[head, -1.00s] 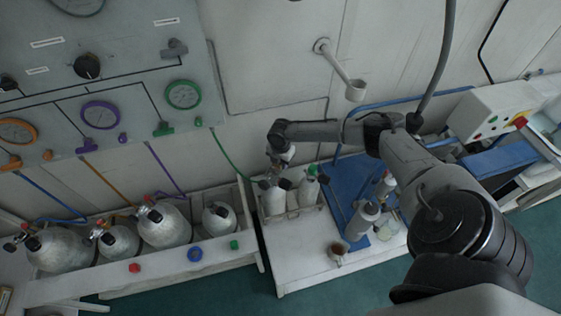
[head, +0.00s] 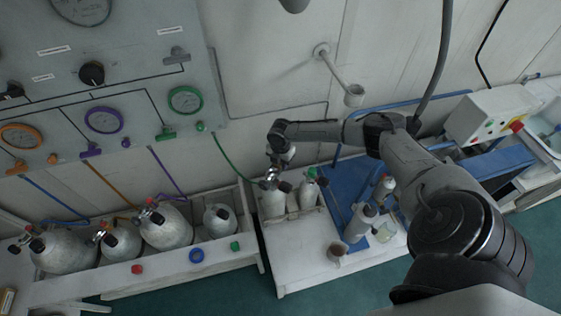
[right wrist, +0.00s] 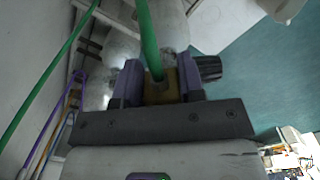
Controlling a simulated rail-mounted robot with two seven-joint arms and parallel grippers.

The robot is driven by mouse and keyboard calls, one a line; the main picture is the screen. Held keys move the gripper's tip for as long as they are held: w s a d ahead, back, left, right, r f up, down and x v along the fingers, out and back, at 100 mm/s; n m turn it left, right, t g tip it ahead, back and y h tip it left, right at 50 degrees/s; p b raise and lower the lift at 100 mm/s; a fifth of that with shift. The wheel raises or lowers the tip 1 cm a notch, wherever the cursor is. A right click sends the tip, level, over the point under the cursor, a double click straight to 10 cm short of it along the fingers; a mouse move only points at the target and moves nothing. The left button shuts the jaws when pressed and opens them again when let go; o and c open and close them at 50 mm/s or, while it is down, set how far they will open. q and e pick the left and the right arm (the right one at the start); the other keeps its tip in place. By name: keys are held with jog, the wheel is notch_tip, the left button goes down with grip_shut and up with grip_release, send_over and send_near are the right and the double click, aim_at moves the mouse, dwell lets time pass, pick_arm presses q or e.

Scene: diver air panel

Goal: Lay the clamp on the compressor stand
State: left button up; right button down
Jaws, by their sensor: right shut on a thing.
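My right gripper (head: 272,172) hangs over a pale cylinder (head: 272,204) in a small rack on the white stand. In the right wrist view its fingers (right wrist: 158,88) are shut on a brass-coloured block, the clamp (right wrist: 160,86), with a green hose (right wrist: 148,40) running from it. A black knob (right wrist: 208,68) shows right beside the fingers. Whether the clamp touches the cylinder's valve is too small to tell. The white stand (head: 300,262) has a bare front part; I cannot tell if this is the compressor stand. My left gripper is not in view.
A second cylinder with a green top (head: 308,190) stands close to the right. A trough (head: 140,280) with several cylinders is at left, below the gauge panel (head: 130,75).

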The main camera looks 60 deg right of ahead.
jog(key=shift+r, duration=0.25)
jog(key=shift+r+p, duration=1.3)
jog(key=shift+p, duration=0.1)
jog(key=shift+r+p, duration=1.4)
jog(key=shift+r, duration=0.1)
